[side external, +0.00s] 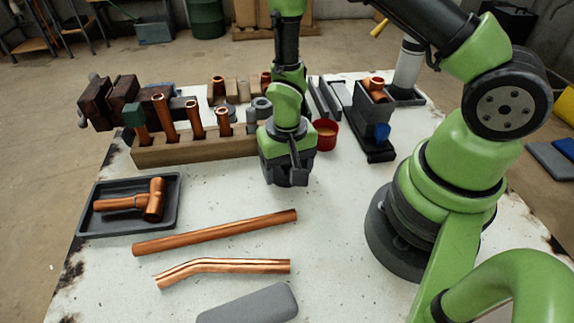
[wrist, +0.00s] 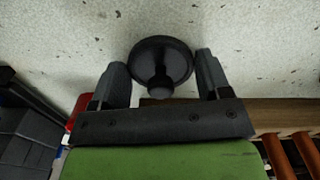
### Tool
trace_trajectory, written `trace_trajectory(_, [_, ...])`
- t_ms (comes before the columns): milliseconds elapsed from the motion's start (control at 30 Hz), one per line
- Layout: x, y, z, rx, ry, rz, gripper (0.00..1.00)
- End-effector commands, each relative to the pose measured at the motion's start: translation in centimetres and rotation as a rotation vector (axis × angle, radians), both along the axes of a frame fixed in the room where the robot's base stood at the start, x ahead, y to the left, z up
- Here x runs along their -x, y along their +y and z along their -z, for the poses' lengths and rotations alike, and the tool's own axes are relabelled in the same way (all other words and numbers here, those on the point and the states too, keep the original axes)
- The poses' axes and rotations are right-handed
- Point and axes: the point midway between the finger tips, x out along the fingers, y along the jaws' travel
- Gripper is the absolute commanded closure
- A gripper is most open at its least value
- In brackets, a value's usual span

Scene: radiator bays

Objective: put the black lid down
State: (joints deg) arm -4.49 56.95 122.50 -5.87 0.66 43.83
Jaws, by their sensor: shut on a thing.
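The black lid (wrist: 160,58) is a round dark disc with a knob, seen in the wrist view between the two fingers of my gripper (wrist: 162,78). My gripper is shut on it. In the side view my gripper (side external: 287,180) points down over the pale tabletop, in front of the wooden rack. The lid cannot be made out clearly there against the dark fingers. I cannot tell whether it touches the table. A red tin (side external: 326,137) stands open just right of my gripper, with orange-brown contents showing.
A wooden rack (side external: 195,150) with copper fittings stands left of my gripper. A dark tray (side external: 130,218) holds a copper tee piece. Two copper pipes (side external: 215,233) and a grey block (side external: 250,305) lie in front. A dark stand (side external: 370,125) is behind right. The table between gripper and pipes is clear.

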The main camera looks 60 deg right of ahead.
Motion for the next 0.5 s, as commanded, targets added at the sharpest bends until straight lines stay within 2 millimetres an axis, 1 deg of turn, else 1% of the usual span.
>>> trace_trajectory(233, [0.02,0.0,0.25,-0.001,0.001,0.0,0.52])
trace_trajectory(267, [0.01,0.0,0.24,-0.001,0.001,0.0,0.25])
trace_trajectory(300, [0.0,0.0,0.22,-0.001,0.001,0.0,0.16])
trace_trajectory(333, [0.0,0.0,0.21,-0.001,0.001,0.0,0.09])
trace_trajectory(367, [0.0,0.0,0.21,-0.001,0.001,0.0,0.04])
trace_trajectory(500, [0.0,0.0,0.2,-0.001,0.001,0.0,0.04])
